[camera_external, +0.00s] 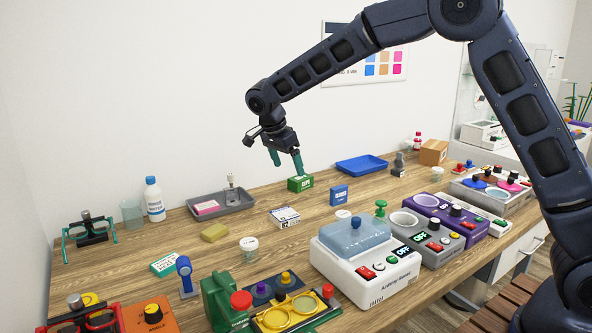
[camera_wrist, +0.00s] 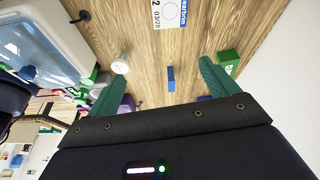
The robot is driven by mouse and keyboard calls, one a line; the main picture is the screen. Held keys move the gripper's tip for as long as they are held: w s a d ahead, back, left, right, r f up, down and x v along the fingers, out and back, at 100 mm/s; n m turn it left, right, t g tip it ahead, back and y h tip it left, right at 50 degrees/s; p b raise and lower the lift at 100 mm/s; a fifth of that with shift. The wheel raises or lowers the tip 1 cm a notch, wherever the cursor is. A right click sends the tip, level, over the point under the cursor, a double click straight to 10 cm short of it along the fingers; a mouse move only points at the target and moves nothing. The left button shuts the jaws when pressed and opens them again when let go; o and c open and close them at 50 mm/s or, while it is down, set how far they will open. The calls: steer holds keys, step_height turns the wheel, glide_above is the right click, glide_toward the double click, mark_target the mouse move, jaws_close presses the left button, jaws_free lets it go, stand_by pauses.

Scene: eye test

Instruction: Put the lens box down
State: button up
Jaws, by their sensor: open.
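My gripper (camera_external: 287,166) is open, with teal fingers pointing down, and nothing is between them. In the wrist view the gripper (camera_wrist: 163,66) also shows apart and empty. A small green box (camera_external: 302,185) stands on the wooden table just under the right fingertip; in the wrist view the green box (camera_wrist: 229,60) lies outside the right finger. I cannot tell whether they touch. A blue box (camera_external: 339,194) stands to its right, and a white box (camera_external: 285,217) lies in front. A green-and-white box (camera_external: 165,263) lies at front left. The lettering is too small to say which is the lens box.
The table (camera_external: 220,270) has a grey tray (camera_external: 236,207) at back left and an empty blue tray (camera_external: 361,165) at the back. A white machine (camera_external: 370,272) with a blue lid stands at front right. Bare wood lies around the boxes.

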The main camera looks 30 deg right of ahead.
steer(key=s+d+r+n+t+y, duration=0.1)
steer(key=s+d+r+n, duration=0.3)
steer(key=s+d+r, duration=0.6)
steer(key=s+d+r+n+t+y, duration=0.15)
steer(key=s+d+r+n, duration=0.25)
steer(key=s+d+r, duration=0.55)
steer(key=s+d+f+n, duration=0.1)
steer(key=s+f+n, duration=0.1)
steer(key=s, duration=0.7)
steer(key=s+d+f+n+t+y, duration=0.1)
steer(key=s+d+f+n, duration=0.1)
steer(key=s, duration=0.7)
steer(key=s+d+f+n+t, duration=0.1)
steer(key=s+n, duration=0.3)
steer(key=s, duration=0.5)
steer(key=shift+d+f, duration=0.5)
steer(key=shift+f, duration=0.1)
